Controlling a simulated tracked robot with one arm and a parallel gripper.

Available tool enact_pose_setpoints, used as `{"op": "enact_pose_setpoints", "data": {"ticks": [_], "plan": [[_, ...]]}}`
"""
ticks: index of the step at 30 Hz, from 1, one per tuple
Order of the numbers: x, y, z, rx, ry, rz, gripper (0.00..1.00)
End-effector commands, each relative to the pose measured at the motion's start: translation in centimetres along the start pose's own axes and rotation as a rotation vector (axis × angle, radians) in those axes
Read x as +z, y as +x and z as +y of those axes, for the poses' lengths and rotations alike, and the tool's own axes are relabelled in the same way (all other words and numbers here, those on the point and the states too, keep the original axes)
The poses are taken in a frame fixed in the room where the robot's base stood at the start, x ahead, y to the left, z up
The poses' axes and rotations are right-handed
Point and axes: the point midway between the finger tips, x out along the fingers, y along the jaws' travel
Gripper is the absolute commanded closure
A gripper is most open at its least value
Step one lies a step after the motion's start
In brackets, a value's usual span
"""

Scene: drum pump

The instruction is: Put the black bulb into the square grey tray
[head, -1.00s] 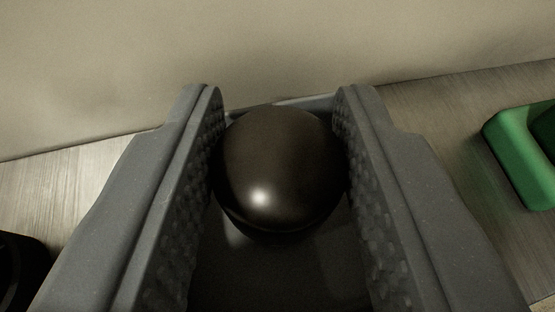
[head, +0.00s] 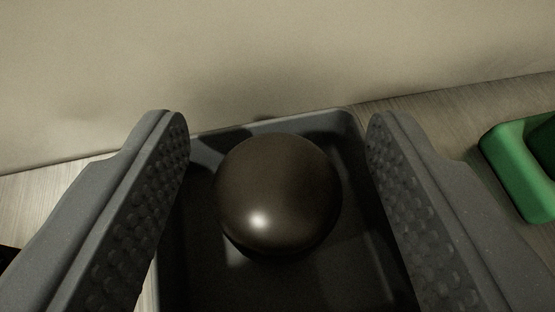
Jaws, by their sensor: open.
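The black bulb (head: 277,192) is a glossy dark ball in the middle of the head view. It sits inside the square grey tray (head: 345,120), whose back rim and right corner show behind it. My gripper (head: 277,135) is open, with one finger on each side of the bulb. A clear gap shows between each finger and the bulb. The fingers hide parts of the tray's left and right sides, and its near side is out of view.
A green container (head: 518,165) stands on the wooden surface to the right, partly cut off. A plain beige wall (head: 270,60) rises close behind the tray. A dark object shows at the lower left edge, mostly hidden.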

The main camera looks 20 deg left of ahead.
Motion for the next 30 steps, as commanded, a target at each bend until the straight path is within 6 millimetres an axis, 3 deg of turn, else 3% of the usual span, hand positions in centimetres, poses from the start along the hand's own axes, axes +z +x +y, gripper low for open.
{"op": "enact_pose_setpoints", "data": {"ticks": [8,23,30], "plan": [[0.1,-2.8,0.1,0.001,0.001,0.001,0.47],[0.0,-11.3,0.1,0.001,0.001,0.002,0.47],[0.8,-14.0,2.3,0.046,0.019,0.021,0.47]]}}
